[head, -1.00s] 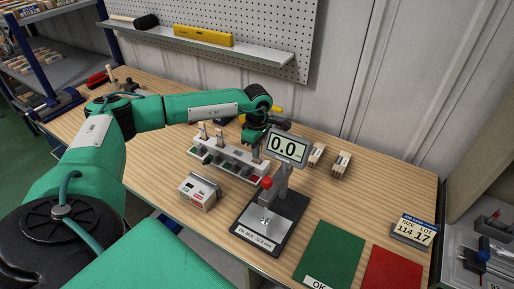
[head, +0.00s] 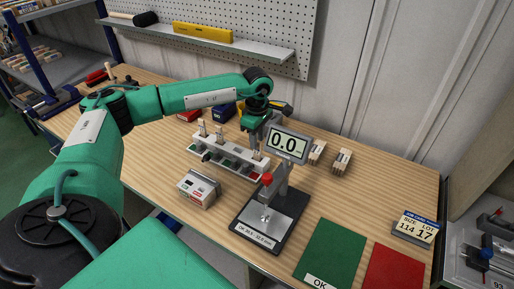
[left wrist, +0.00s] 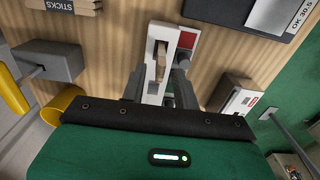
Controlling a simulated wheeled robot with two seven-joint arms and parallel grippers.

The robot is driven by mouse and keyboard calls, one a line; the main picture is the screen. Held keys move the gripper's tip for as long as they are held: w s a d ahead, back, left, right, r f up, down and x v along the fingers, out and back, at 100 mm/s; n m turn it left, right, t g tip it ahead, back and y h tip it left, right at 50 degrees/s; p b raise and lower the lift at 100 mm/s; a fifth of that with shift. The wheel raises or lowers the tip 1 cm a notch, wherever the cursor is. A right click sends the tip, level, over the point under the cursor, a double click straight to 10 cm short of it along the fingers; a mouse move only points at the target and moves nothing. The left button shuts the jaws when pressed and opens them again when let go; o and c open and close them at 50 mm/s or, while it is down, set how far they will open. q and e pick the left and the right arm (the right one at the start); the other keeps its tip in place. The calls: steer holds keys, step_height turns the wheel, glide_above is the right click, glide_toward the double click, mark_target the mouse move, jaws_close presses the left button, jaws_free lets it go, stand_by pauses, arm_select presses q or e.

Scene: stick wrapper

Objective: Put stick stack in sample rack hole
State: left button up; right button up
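The white sample rack (head: 232,150) stands on the wooden table, with stick stacks upright in several places. One stick stack (head: 257,157) stands at the rack's right end; it also shows in the left wrist view (left wrist: 160,67) with the rack (left wrist: 154,88) around it. My left gripper (head: 259,138) is above that end, partly hidden behind the display. In the left wrist view its two fingers (left wrist: 160,82) are apart, one on each side of the stack, with gaps visible. The stack's lower end is hidden in the rack. My right gripper is not in view.
A gauge (head: 270,214) with a display (head: 287,145) reading 0.0 stands right of the rack. A small box device (head: 198,189) is in front. A green mat (head: 330,252) and red mat (head: 394,270) lie front right.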

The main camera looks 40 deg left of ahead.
arm_select(q)
step_height(320, 180, up, 8)
steer(key=b, duration=0.2)
steer(key=shift+r, duration=0.15)
stand_by(0.4)
